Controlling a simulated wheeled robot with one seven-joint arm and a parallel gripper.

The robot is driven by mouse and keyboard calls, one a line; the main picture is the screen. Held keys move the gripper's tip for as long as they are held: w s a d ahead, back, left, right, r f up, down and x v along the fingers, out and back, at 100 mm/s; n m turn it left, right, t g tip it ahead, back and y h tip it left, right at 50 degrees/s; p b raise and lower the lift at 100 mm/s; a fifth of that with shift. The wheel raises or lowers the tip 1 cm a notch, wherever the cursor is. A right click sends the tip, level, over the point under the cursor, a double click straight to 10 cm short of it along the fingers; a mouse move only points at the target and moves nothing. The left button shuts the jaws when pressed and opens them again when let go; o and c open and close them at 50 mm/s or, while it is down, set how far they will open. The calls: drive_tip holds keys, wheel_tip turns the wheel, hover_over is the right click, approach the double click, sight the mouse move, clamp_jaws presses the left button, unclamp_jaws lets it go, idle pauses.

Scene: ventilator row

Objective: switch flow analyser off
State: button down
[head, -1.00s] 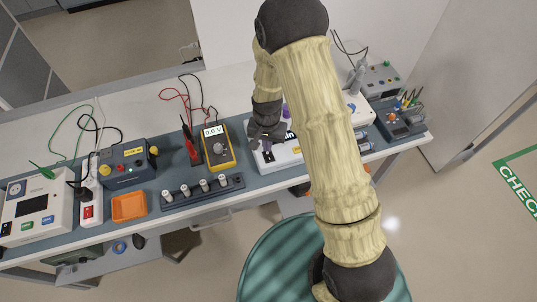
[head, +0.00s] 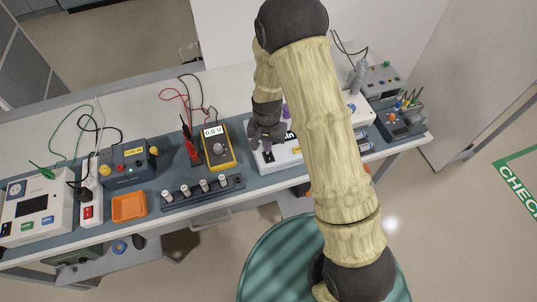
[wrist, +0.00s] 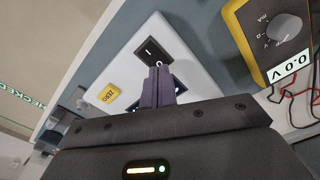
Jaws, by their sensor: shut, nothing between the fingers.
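The white box under my gripper, which I take as the flow analyser (head: 287,156), stands on the bench in the head view, partly hidden by my arm. In the wrist view its white top (wrist: 125,60) carries a black rocker switch (wrist: 149,48), a yellow ZERO button (wrist: 108,93) and a dark screen (wrist: 180,88) mostly behind the fingers. My gripper (wrist: 158,72) is shut and empty, its tips at the rocker's end marked with a ring. I cannot tell whether they touch it. My gripper (head: 266,146) also shows over the box in the head view.
A yellow multimeter (head: 218,148) reading 0.0 V stands just left of the box, with red and black leads behind it. A rack of white-topped pegs (head: 203,191) and an orange tray (head: 128,207) lie further left. A grey unit (head: 399,121) stands at the right end.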

drive_tip(key=shift+f+b, duration=0.6)
drive_tip(key=shift+f, duration=0.35)
idle(1.1)
drive_tip(key=shift+r, duration=0.1)
drive_tip(key=shift+r+p, duration=2.8)
drive_tip(key=shift+r, duration=0.65)
drive_tip(key=shift+d+r, duration=0.1)
drive_tip(key=s+d+r+n+t, duration=0.1)
drive_tip(key=s+d+r, duration=0.5)
drive_tip(key=r, duration=0.3)
drive_tip(key=s+d+r+n+t, duration=0.1)
drive_tip(key=s+d+r, duration=0.5)
drive_tip(key=r, duration=0.3)
drive_tip(key=shift+s+d+r+n+t, duration=0.3)
drive_tip(key=shift+d+n, duration=0.1)
drive_tip(key=shift+d, duration=0.3)
